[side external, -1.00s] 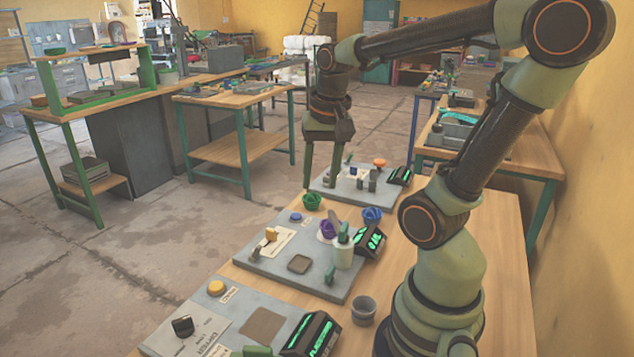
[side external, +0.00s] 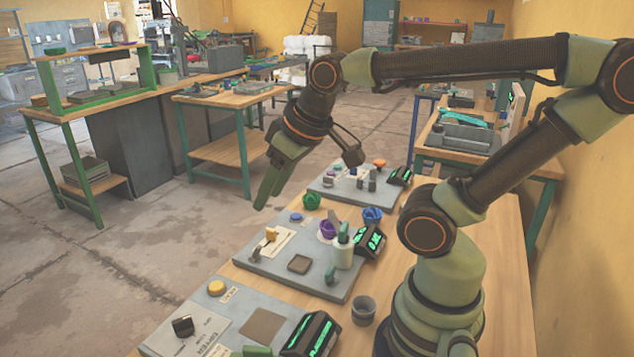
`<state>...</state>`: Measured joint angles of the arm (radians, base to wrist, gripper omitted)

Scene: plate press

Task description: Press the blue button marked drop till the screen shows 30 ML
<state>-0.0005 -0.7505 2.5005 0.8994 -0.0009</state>
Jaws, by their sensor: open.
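The blue button (side external: 296,217) is a small round disc near the far left corner of the middle grey plate (side external: 262,262). A small label lies beside it, too small to read. A dark screen (side external: 369,241) with green characters stands on the right side of this plate; its reading is not legible. My gripper (side external: 264,203) hangs in the air, tilted down to the left, above and to the left of the button in the picture. It is open and empty. Its green fingers nearly overlap from this side.
Another plate has a yellow button (side external: 216,288). A grey cup (side external: 363,310) stands at right.

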